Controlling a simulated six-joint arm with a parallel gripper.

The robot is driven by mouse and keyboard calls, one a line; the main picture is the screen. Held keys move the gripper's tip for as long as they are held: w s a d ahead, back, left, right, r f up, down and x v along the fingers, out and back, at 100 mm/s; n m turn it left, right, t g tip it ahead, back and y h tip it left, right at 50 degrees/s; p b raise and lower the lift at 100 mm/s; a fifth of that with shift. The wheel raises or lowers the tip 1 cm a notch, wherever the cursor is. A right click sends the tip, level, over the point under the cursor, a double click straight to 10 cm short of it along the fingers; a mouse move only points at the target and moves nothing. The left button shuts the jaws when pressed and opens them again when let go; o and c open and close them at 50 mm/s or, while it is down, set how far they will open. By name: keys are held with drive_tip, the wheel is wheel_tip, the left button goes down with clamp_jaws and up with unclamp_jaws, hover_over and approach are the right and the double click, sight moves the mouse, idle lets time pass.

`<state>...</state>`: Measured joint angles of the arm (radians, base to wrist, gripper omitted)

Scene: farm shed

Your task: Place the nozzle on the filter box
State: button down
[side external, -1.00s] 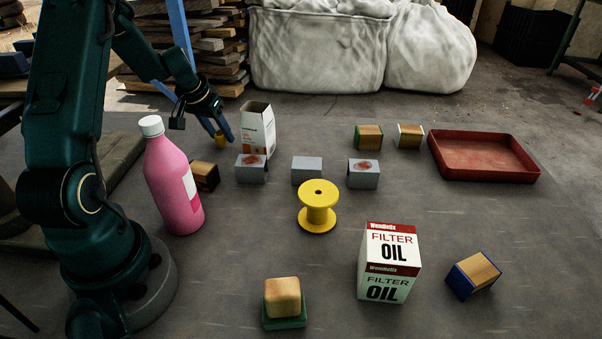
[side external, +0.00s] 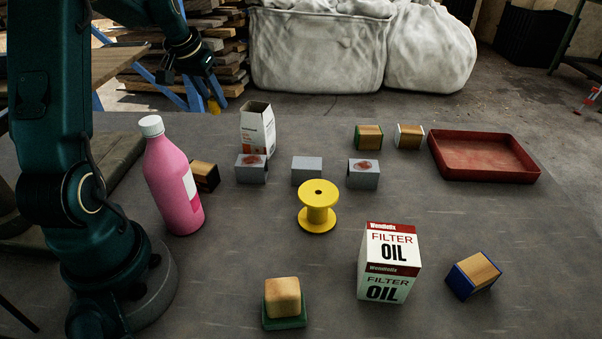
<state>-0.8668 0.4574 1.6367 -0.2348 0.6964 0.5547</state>
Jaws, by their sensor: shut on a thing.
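The nozzle (side external: 213,106) is a small yellow piece, seen in the side external view at the back left. My gripper (side external: 216,98) is shut on it, with its blue fingers pointing down, and holds it raised near the table's far edge. The fingers hide part of the nozzle. The filter box (side external: 390,262) is a white and red carton marked FILTER OIL. It stands upright at the front right, well apart from my gripper, with its top clear.
A pink bottle (side external: 172,180) and an open white carton (side external: 257,130) stand on the left. Grey blocks (side external: 307,171) and a yellow spool (side external: 317,208) are in the middle. A wooden block on a green base (side external: 283,302) is at the front. A red tray (side external: 482,158) lies at the back right.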

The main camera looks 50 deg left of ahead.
drive_tip(key=d+r+m+h, duration=0.1)
drive_tip(key=d+r+m, duration=0.25)
drive_tip(key=d, duration=0.65)
drive_tip(key=d+r+m+h, duration=0.15)
drive_tip(key=d+r, duration=0.35)
drive_tip(key=d, duration=0.5)
drive_tip(key=s+d+f, duration=0.1)
drive_tip(key=s+d, duration=0.4)
drive_tip(key=w+d+r+m+h, duration=0.2)
drive_tip(key=w+d+r+m, duration=0.25)
drive_tip(key=m, duration=0.35)
drive_tip(key=m+g+h, duration=0.1)
drive_tip(key=m+g, duration=0.1)
drive_tip(key=m, duration=0.3)
approach(405, 246)
drive_tip(key=shift+w+d+f, duration=0.45)
drive_tip(key=shift+w+d, duration=0.05)
drive_tip(key=shift+d, duration=0.15)
drive_tip(key=shift+d+f, duration=0.1)
drive_tip(key=shift+f, duration=1.95)
drive_tip(key=shift+f, duration=0.1)
